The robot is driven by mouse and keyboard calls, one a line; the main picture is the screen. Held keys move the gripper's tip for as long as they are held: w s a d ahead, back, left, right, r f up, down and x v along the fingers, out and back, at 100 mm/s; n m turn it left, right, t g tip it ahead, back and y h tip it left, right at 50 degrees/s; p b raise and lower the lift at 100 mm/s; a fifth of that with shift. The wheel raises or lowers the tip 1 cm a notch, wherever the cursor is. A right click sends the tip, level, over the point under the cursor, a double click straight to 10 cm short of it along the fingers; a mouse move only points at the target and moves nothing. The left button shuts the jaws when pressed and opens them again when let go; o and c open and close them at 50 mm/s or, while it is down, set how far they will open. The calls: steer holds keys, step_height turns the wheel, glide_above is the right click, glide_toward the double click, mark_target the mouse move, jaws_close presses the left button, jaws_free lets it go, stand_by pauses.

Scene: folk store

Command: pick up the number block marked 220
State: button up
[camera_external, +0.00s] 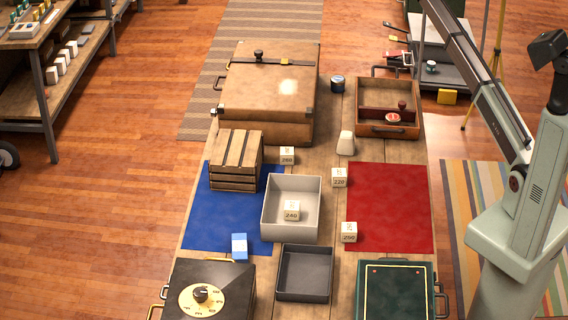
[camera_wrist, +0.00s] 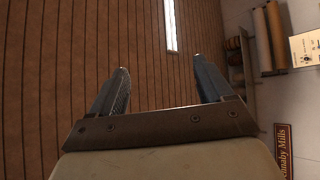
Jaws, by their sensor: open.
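The number block marked 220 (camera_external: 339,178) is a small cream cube on the table, at the upper left edge of the red mat, right of the white bin. Similar blocks stand nearby: 260 (camera_external: 287,155) behind the white bin, 240 (camera_external: 291,210) inside the bin, and 290 (camera_external: 349,232) at the left edge of the red mat. My gripper (camera_wrist: 157,88) shows only in the wrist view. Its two fingers are apart with nothing between them. It faces a slatted wall or ceiling, away from the table. No block shows in the wrist view.
The white bin (camera_external: 268,222) stands left of block 220. A pale tapered object (camera_external: 346,143) stands close behind it. A wooden tray (camera_external: 388,132) is at the back right, and a slatted crate (camera_external: 213,179) at left. The red mat (camera_external: 390,210) is mostly clear.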

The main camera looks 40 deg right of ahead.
steer(key=s+a+r+m+y, duration=0.1)
steer(key=a+r, duration=0.4)
steer(key=a, duration=0.3)
steer(key=s+a+r+m+y, duration=0.1)
steer(key=a+r, duration=0.3)
steer(key=a, duration=0.3)
steer(key=s+a+f+g+y, duration=0.15)
steer(key=a+f+g, duration=0.35)
steer(key=a+f, duration=0.85)
steer(key=s+a+f+g+y, duration=0.1)
steer(key=a+f+g+y, duration=0.3)
steer(key=a+f, duration=0.9)
steer(key=n+g+h, duration=0.2)
steer(key=n+g, duration=0.1)
steer(key=g, duration=1.2)
glide_above(341, 172)
step_height(341, 172, down, 30)
steer(key=shift+w+f, duration=0.1)
steer(key=shift+f, duration=6.55)
